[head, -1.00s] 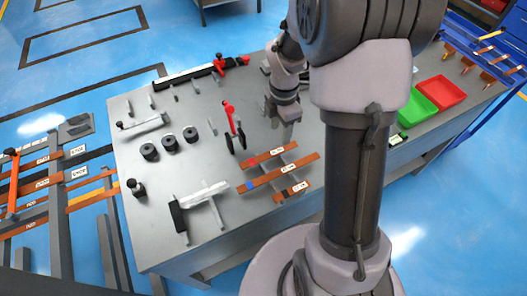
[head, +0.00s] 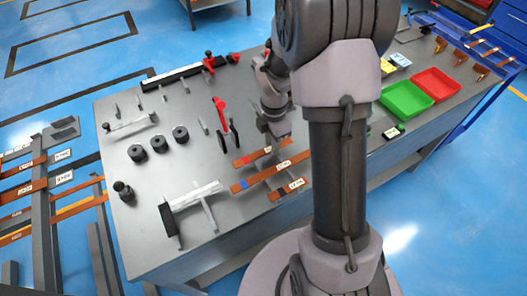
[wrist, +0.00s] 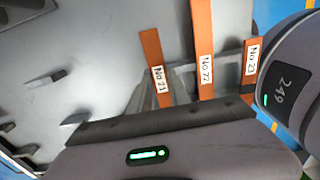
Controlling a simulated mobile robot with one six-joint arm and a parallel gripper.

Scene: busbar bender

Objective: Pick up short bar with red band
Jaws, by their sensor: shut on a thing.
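The short copper bar with the red band (head: 247,159) is the rearmost of three bars on the bench in the head view. It carries a label reading No 21 in the wrist view (wrist: 152,52), where its red band is not in sight. My gripper (head: 275,139) is at the bar's right part, shut on it. In the wrist view my gripper's fingers (wrist: 173,88) are at the bar beside its label and partly hidden. I cannot tell whether the bar is clear of its supports.
A longer bar with a blue band (head: 240,186), No 22, lies beside it, then short bar No 23 (head: 277,194). A red-handled clamp (head: 221,112) stands behind. Black round pieces (head: 158,144) are to the left. Green (head: 405,100) and red (head: 437,85) trays are right.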

